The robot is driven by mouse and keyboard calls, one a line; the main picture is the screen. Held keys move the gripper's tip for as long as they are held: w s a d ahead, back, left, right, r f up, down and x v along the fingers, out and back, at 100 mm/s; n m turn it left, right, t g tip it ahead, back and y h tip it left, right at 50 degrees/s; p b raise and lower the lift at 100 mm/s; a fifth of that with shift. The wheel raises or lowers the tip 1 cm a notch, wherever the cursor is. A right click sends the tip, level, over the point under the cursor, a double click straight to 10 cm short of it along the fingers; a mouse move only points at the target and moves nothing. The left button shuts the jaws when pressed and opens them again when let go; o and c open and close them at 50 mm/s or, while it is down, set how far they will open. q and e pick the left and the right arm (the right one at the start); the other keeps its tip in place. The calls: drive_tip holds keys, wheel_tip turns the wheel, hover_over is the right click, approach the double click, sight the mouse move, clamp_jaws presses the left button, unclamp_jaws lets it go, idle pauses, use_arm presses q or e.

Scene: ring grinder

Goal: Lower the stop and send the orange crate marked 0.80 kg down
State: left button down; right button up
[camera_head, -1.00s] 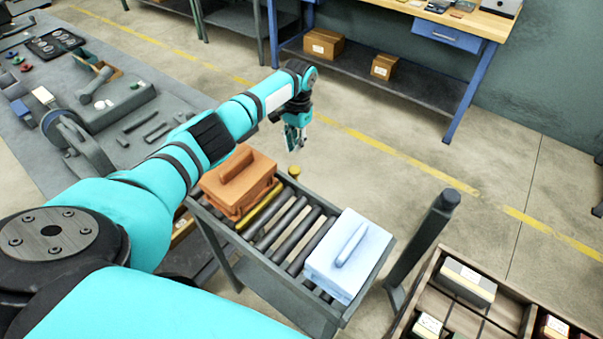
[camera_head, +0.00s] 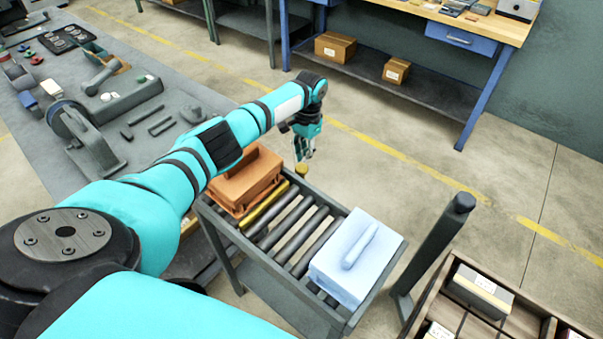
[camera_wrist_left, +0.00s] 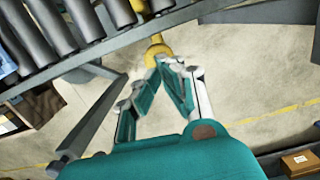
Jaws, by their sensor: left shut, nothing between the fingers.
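The orange crate (camera_head: 246,180) sits at the upper left end of the roller conveyor (camera_head: 362,318). A yellow stop bar (camera_head: 266,208) lies across the rollers just beside it. The stop's round yellow knob (camera_head: 301,168) stands at the conveyor's far edge; it also shows in the left wrist view (camera_wrist_left: 157,52). My left gripper (camera_head: 304,156) is shut and empty, its fingertips right at the knob; I cannot tell whether they touch it. A pale blue crate (camera_head: 352,262) sits at the lower right end of the rollers. No weight mark is readable. My right gripper is not in view.
A dark post (camera_head: 432,250) stands right of the conveyor, beside a wooden compartment box (camera_head: 528,318). A grey bench with tools (camera_head: 50,150) is at left. A blue workbench (camera_head: 455,38) stands behind. Rollers between the crates are clear.

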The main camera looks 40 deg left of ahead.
use_arm(q)
drive_tip(key=shift+f+b, duration=0.55)
drive_tip(key=shift+f, duration=0.6)
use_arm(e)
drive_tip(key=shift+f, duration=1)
use_arm(q)
drive_tip(key=shift+s, duration=0.1)
wheel_tip(320, 180, down, 2)
drive_tip(key=shift+f+b, duration=0.1)
drive_tip(key=shift+b, duration=0.65)
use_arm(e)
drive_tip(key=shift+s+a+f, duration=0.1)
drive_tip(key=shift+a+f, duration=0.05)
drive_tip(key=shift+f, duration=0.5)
use_arm(q)
drive_tip(key=w+b, duration=0.3)
drive_tip(key=b, duration=0.1)
approach(304, 166)
drive_tip(key=w+r, duration=0.1)
drive_tip(key=r, duration=0.1)
drive_tip(key=w+r, duration=0.1)
drive_tip(key=w, duration=0.1)
drive_tip(key=shift+d+r, duration=0.1)
drive_tip(key=shift+r, duration=0.3)
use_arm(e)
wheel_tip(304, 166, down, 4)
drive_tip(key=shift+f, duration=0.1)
